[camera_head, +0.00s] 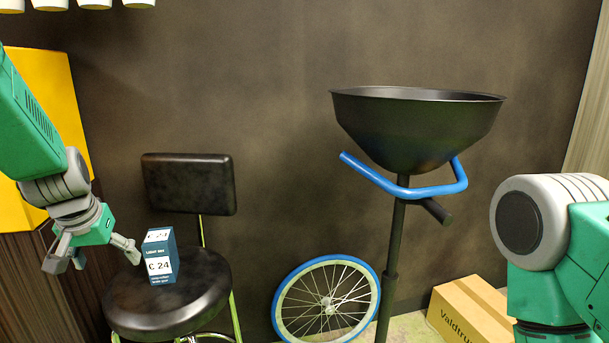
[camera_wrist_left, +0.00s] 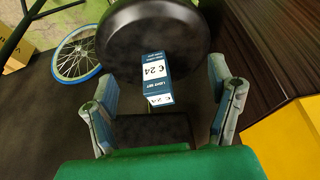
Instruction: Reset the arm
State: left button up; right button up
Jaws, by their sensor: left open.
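My left gripper (camera_head: 92,256) is open and empty in the head view, above the left edge of a black round chair seat (camera_head: 190,300). In the left wrist view its two fingers (camera_wrist_left: 162,100) are spread wide. A small blue box with a white price label (camera_head: 161,257) stands on the seat, just right of the gripper and apart from it or nearly so. The same box (camera_wrist_left: 155,80) shows between the fingers in the left wrist view. My right arm is at the right edge of the head view; its gripper is out of sight.
A black funnel-shaped bowl (camera_head: 415,125) stands on a pole with a blue handlebar (camera_head: 400,188). A blue-rimmed wheel (camera_head: 328,300) leans at the wall. A cardboard box (camera_head: 470,310) is on the floor at right. A yellow cabinet (camera_head: 50,130) is at left.

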pick_arm(q)
jog(key=s+f+m+g, duration=0.1)
jog(key=s+f, duration=0.4)
jog(key=f, duration=0.3)
jog(key=s+d+f+g+y, duration=0.1)
jog(key=s+f, duration=0.3)
jog(key=f, duration=0.3)
jog(key=s+f+m, duration=0.1)
jog(key=s+f, duration=0.4)
jog(key=f, duration=0.3)
jog(key=s+d+f, duration=0.2)
jog(key=s+f, duration=0.1)
jog(key=s, duration=0.3)
jog(key=s+d+f+g+h, duration=0.1)
jog(key=s+d+f, duration=0.2)
jog(key=s, duration=0.4)
jog(key=s+d+f+m+h, duration=0.1)
jog(key=s+d+f, duration=0.1)
jog(key=s, duration=0.4)
jog(key=shift+s+d+f+g, duration=0.3)
jog(key=shift+f, duration=0.1)
